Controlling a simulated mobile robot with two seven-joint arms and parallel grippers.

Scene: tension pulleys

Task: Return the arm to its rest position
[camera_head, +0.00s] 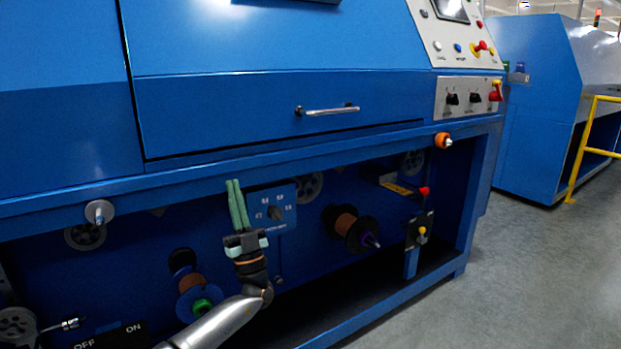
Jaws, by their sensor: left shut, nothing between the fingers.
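My left arm comes in from the bottom, left of centre. Its left gripper (233,183) points up, with its two green fingers close together and nothing between them. The fingertips overlap the blue frame beam in the picture, just left of a small blue dial panel (280,205). I cannot tell whether they touch anything. The blue machine (270,110) fills most of the view. My right gripper is not in view.
In the machine's open lower bay are a copper-coloured spool (346,221), a spool with a green hub (202,306) and a yellow-tipped lever (422,232). A drawer handle (328,110) sticks out above. Grey floor (520,275) lies clear at right, before a yellow rail (582,150).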

